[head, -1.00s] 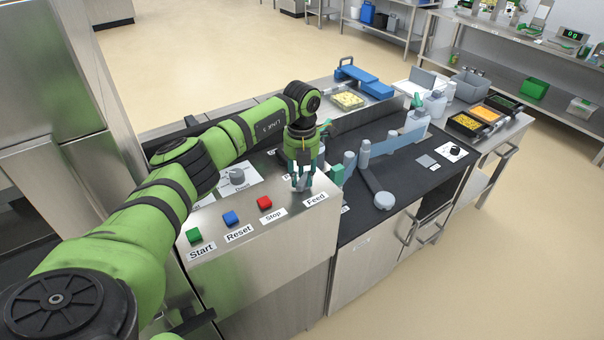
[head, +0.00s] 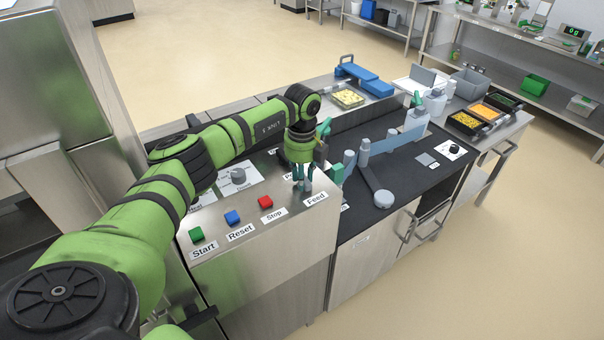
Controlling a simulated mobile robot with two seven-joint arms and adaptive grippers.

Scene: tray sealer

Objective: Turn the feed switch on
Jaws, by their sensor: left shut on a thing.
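The Feed label (head: 316,198) is on the right end of the steel control panel (head: 285,225) in the head view. My left gripper (head: 302,187) points down just behind this label, its fingers close together at the panel top. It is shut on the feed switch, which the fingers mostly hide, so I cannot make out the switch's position. My right gripper is not in view.
A green Start button (head: 196,235), blue Reset button (head: 232,217) and red Stop button (head: 265,202) stand left of the gripper. A grey knob (head: 238,176) sits behind them. Grey guide parts (head: 383,198) stand on the black surface to the right.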

